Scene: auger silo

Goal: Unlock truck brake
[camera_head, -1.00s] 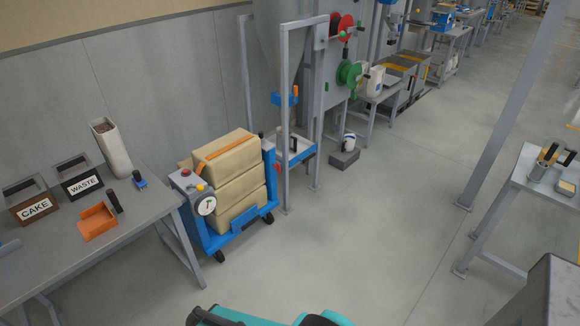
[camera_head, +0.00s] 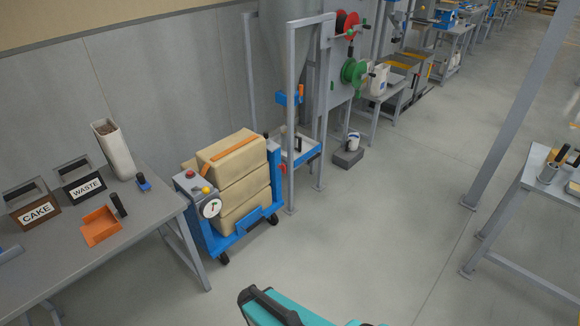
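A blue truck (camera_head: 240,238) on dark casters stands on the floor left of centre, loaded with stacked tan sacks (camera_head: 240,188). A grey box (camera_head: 187,184) with a red button, a yellow knob and a round white dial (camera_head: 211,208) sits at its near left corner. A blue plate (camera_head: 249,218) is on its front side. I cannot tell which part is the brake or how it is set. My teal arm shows at the bottom edge, well short of the truck. My gripper is not in view.
A grey table (camera_head: 60,262) at left holds the CAKE box (camera_head: 32,208), the WASTE box (camera_head: 82,183), a white container (camera_head: 116,152) and an orange tray (camera_head: 99,226). A grey frame post (camera_head: 291,130) stands behind the truck. The floor (camera_head: 370,230) right of the truck is clear.

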